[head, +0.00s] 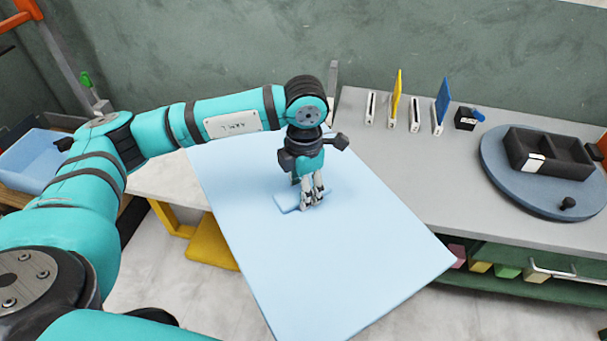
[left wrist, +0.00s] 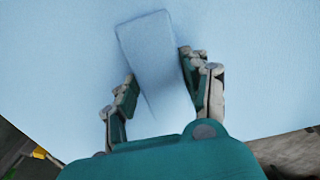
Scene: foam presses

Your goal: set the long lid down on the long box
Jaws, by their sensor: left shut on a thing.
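A large flat light blue panel (head: 310,270), which looks like the long lid, lies slanted across the middle of the head view. A small light blue block (head: 286,202) sits on its top like a grip. My left gripper (head: 313,198) points down over the panel, with its fingers at the block. In the left wrist view the block (left wrist: 150,45) runs between the two fingers of my left gripper (left wrist: 162,88), with the panel (left wrist: 60,70) filling the background. I cannot make out the long box; the panel hides what is under it. My right gripper is out of view.
A grey counter (head: 400,165) at right carries slotted white holders, yellow and blue plates, and a round blue plate (head: 500,185) with a dark divided tray (head: 517,152). A yellow support (head: 212,248) shows left of the panel. A light blue bin (head: 35,165) stands far left.

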